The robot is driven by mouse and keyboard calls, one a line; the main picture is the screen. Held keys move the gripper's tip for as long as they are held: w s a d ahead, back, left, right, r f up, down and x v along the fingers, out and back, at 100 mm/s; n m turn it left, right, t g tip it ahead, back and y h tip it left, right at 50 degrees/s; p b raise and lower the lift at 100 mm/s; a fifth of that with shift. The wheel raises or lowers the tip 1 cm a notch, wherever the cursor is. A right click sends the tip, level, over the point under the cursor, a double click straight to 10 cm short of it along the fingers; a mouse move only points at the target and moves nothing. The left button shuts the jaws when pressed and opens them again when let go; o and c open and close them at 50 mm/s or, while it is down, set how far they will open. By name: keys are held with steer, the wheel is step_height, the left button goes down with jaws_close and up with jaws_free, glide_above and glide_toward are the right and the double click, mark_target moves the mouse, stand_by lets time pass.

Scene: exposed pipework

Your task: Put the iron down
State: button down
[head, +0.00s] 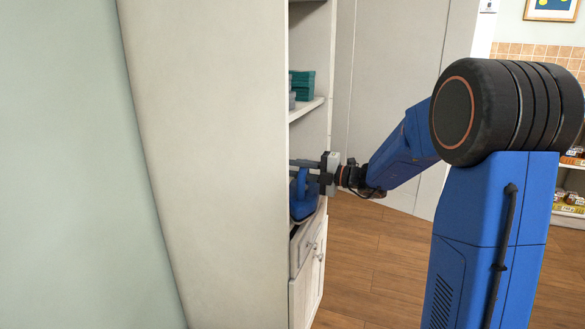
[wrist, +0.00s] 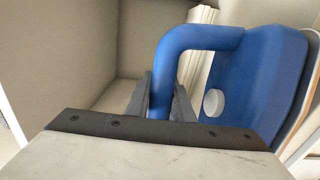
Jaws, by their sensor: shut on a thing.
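The iron (wrist: 262,85) is blue with a curved blue handle, a white round knob and a pale edge on the right in the wrist view. My gripper (wrist: 165,103) is shut on the iron's handle. In the head view my gripper (head: 312,170) reaches into the shelf unit from the right, and the iron (head: 302,198) shows partly at the unit's open front, just above the lower cabinet. The tall side panel hides the rest of the iron. I cannot tell whether its base touches the shelf.
The pale shelf unit's side panel (head: 215,170) fills the left middle of the head view. An upper shelf (head: 306,108) holds teal folded items (head: 302,85). Below are a drawer (head: 305,243) and cabinet door.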

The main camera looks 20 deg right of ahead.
steer(key=c, duration=1.6)
jaws_free()
steer(key=shift+o, duration=0.2)
steer(key=shift+s+d, duration=0.1)
steer(key=shift+d, duration=0.05)
steer(key=v, duration=1.1)
steer(key=shift+s+d, duration=0.2)
steer(key=shift+d, duration=0.05)
